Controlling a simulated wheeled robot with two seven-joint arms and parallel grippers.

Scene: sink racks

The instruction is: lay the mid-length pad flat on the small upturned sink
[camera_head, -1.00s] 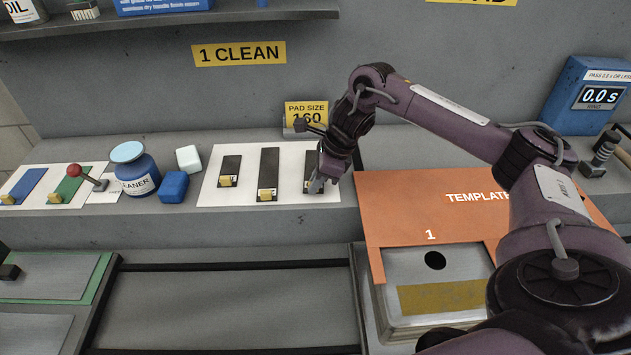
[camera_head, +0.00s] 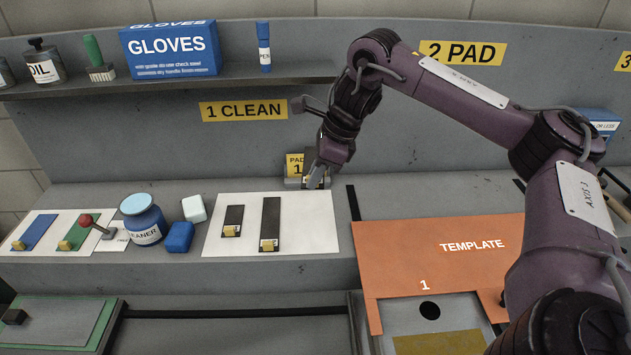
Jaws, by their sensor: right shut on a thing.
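My right gripper (camera_head: 315,174) is shut on the mid-length pad (camera_head: 311,183), a dark strip with a yellow tab. It holds the pad above the back of the counter, in front of the pad size sign. Most of the pad is hidden by the fingers. The steel upturned sink (camera_head: 396,316) is at the lower right, with a round black drain hole and a yellowish patch. It shows through the cut-out of the orange template (camera_head: 400,255), and its near part is cut off by the frame. My left gripper is not in view.
A short pad (camera_head: 233,218) and a long pad (camera_head: 271,220) lie on a white sheet (camera_head: 312,225). Left of it stand a blue cleaner jar (camera_head: 145,225), a blue block (camera_head: 179,237) and a white block (camera_head: 194,208). A shelf (camera_head: 190,82) runs above.

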